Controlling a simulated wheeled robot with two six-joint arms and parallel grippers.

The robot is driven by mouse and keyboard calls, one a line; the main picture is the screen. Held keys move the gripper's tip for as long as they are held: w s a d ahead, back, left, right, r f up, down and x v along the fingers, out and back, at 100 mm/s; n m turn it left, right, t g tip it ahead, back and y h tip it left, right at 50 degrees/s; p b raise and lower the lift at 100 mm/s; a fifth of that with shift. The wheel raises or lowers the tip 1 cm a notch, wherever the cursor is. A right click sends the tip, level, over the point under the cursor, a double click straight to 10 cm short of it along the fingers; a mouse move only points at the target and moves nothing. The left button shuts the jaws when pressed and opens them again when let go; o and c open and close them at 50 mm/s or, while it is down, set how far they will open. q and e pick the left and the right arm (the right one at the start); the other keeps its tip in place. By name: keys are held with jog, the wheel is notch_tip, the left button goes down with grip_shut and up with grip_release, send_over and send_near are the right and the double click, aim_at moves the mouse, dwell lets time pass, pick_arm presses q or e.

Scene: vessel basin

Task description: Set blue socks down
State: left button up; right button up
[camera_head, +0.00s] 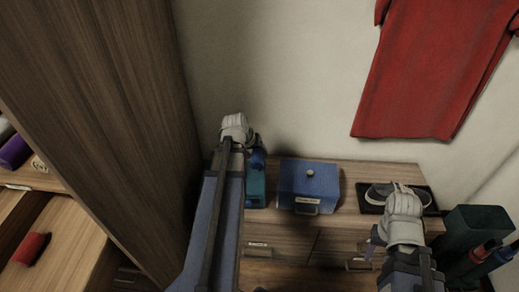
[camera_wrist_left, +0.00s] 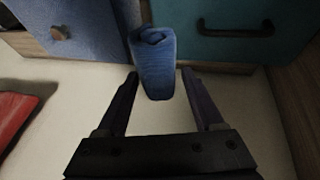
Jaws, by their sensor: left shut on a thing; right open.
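The blue socks (camera_wrist_left: 153,62) are a rolled bundle between the fingers of my left gripper (camera_wrist_left: 160,78) in the left wrist view. The gripper is shut on them. In the head view, the socks (camera_head: 257,160) show as a small blue patch beside my left wrist, above a teal box (camera_head: 256,188); my left gripper (camera_head: 255,144) is mostly hidden by the wrist. Whether the socks touch the box, I cannot tell. My right gripper (camera_head: 374,240) is open and partly hidden by its wrist, in front of the dresser's right part.
A blue lidded box (camera_head: 322,180) with a knob and label stands on the wooden dresser (camera_head: 348,208). Shoes (camera_head: 385,190) lie on a dark tray at right. A red shirt (camera_head: 425,75) hangs on the wall. A tall wooden panel (camera_head: 110,100) stands close left; a dark bin (camera_head: 470,228) is right.

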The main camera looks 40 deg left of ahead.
notch_tip(320, 180, up, 21)
jog(key=p, duration=2)
jog(key=shift+p, duration=0.4)
jog(key=shift+s+f, duration=0.1)
jog(key=shift+f, duration=0.05)
